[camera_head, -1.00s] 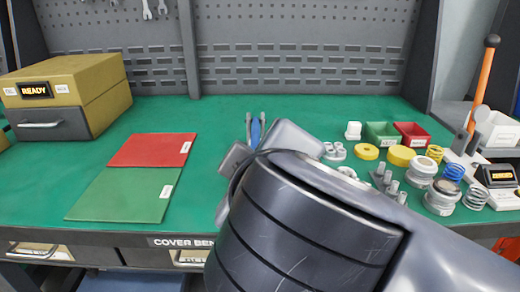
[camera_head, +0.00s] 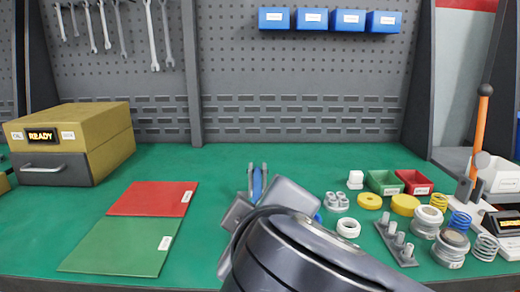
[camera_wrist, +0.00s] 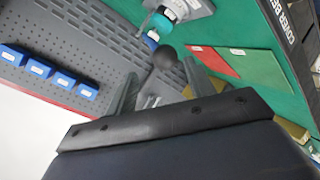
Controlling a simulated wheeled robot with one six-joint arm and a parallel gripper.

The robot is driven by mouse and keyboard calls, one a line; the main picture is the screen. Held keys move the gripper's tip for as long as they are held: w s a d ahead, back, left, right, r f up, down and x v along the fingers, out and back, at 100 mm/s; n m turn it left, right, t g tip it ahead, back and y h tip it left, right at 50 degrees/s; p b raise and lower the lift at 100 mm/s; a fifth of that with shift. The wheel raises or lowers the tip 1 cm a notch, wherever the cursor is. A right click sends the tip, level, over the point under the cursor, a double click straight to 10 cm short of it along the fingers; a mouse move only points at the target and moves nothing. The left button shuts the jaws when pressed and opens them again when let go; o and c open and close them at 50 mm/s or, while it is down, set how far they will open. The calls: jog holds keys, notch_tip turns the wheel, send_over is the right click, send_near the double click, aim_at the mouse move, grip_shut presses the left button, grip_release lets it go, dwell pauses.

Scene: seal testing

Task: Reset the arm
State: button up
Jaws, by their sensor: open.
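My arm (camera_head: 310,255) reaches in from the lower right in the head view, over the front of the green bench.
The red mat (camera_head: 152,198) and green mat (camera_head: 122,247) lie left of my arm, near the yellow READY box (camera_head: 112,122). Yellow rings (camera_head: 405,205), springs (camera_head: 486,247) and a grey peg stand (camera_head: 396,243) crowd the right. Blue bins (camera_head: 310,19) hang on the pegboard. The back middle is clear.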

jog(key=shift+b+x, duration=1)
jog(key=shift+x, duration=3.15)
